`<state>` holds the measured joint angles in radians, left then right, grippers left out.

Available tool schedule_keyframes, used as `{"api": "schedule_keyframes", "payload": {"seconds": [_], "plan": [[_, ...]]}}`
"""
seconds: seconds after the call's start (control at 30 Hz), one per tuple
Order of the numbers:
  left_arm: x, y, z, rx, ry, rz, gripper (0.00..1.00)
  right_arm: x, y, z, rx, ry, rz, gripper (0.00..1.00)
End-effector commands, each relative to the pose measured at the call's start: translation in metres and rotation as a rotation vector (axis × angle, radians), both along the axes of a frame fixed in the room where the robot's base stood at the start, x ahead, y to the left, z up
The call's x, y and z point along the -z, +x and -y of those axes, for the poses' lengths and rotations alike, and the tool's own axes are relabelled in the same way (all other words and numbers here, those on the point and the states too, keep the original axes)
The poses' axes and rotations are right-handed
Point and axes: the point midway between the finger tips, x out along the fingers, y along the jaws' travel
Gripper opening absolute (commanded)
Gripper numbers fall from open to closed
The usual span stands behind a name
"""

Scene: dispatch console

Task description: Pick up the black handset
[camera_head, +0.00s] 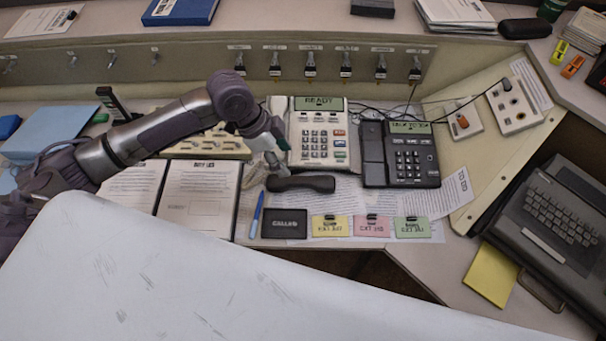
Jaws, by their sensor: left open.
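A black handset (301,183) lies flat on papers on the desk, in front of a beige phone base (323,137) whose display reads READY. My left gripper (277,163) reaches in from the left and points down just above and behind the handset's left end. It is open, with nothing seen between its fingers; whether it touches the handset I cannot tell. A second black handset (373,154) rests along the left side of a black desk phone (413,157). My right gripper is not in view.
A small black CALLED plate (284,223), a blue pen (256,214) and yellow, pink and green cards (371,226) lie in front of the handset. A clipboard (201,195) lies left. A keyboard machine (560,215) stands right. Cables run behind the phones.

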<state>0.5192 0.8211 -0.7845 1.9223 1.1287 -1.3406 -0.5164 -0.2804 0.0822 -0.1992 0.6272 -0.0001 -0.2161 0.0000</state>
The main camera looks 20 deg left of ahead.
Motion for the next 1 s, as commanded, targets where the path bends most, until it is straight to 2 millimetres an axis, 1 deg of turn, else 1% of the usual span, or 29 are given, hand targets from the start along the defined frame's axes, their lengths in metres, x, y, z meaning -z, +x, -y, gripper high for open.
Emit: {"api": "schedule_keyframes", "payload": {"seconds": [0.03,0.1,0.2,0.27,0.33,0.5,0.6,0.7,0.8,1.0], "plan": [[0.01,0.001,0.005,0.0,-0.003,-0.004,0.6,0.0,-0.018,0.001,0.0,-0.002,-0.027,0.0],[0.023,0.002,0.01,-0.002,-0.003,-0.003,0.6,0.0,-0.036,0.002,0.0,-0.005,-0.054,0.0],[0.04,0.005,0.017,-0.002,-0.002,-0.003,0.6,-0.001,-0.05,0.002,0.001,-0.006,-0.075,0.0],[0.047,0.006,0.02,-0.001,-0.001,-0.001,0.6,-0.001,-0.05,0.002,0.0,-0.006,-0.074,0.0],[0.053,0.007,0.021,-0.002,-0.001,0.0,0.6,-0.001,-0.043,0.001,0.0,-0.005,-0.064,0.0],[0.063,0.007,0.025,-0.002,0.0,-0.001,0.6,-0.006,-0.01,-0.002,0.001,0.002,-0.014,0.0],[0.077,0.007,0.03,-0.002,-0.001,-0.004,0.6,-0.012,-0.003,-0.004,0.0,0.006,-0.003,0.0],[0.092,0.009,0.035,-0.002,0.0,-0.001,0.6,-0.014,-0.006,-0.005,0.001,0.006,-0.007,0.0],[0.101,0.01,0.039,-0.002,-0.001,0.0,0.6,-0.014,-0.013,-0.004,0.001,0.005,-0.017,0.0],[0.106,0.011,0.04,-0.001,0.001,0.002,0.6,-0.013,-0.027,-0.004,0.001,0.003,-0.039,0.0]]}}
